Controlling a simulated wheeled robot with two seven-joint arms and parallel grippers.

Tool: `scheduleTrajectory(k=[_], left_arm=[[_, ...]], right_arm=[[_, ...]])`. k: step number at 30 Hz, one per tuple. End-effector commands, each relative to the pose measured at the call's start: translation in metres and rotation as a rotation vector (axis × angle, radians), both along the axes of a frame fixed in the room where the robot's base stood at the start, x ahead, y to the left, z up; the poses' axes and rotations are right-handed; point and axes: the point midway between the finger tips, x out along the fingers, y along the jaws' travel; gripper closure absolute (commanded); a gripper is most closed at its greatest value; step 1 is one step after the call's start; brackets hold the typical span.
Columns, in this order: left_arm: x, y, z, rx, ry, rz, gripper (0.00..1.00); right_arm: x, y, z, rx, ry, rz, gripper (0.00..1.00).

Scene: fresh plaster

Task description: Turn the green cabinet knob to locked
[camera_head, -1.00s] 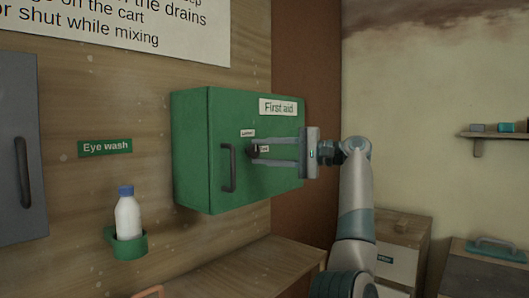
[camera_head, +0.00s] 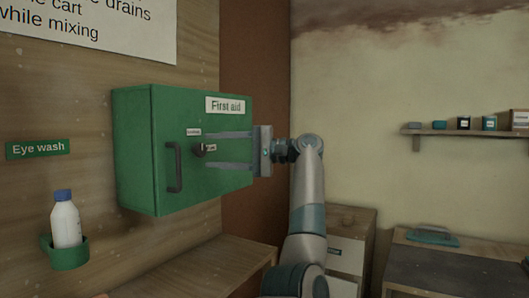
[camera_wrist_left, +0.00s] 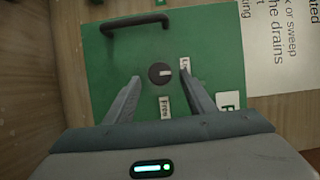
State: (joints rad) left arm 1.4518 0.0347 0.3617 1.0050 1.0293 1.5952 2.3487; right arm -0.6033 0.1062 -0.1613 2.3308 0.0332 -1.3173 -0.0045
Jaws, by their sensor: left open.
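The green first aid cabinet (camera_head: 180,185) hangs on the wooden wall. Its dark round knob (camera_head: 199,150) is on the door, beside the door handle (camera_head: 173,167). My left gripper (camera_head: 208,150) is open, its fingers on either side of the knob's line and their tips just short of it, apparently not touching. In the left wrist view the knob (camera_wrist_left: 160,73) shows between the fingertips (camera_wrist_left: 160,70). Its pale mark points right, toward a partly hidden label starting "Lo" (camera_wrist_left: 185,65). A second label (camera_wrist_left: 165,107) sits below the knob. My right gripper is not in view.
A white bottle with a blue cap (camera_head: 65,222) stands in a green wall holder (camera_head: 66,254) at lower left. A wooden worktop (camera_head: 190,272) lies below the cabinet. A shelf (camera_head: 470,134) with small containers is at right.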

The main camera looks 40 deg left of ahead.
Motion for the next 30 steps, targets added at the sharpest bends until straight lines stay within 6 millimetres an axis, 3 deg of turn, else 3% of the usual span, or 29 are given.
scheduleTrajectory(k=[21,30], left_arm=[[0.062,-0.113,0.003,0.001,0.002,-0.003,0.5],[0.074,-0.133,0.002,0.0,0.0,-0.001,0.5]], right_arm=[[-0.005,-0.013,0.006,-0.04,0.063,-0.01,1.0],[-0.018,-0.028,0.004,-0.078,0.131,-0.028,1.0]])
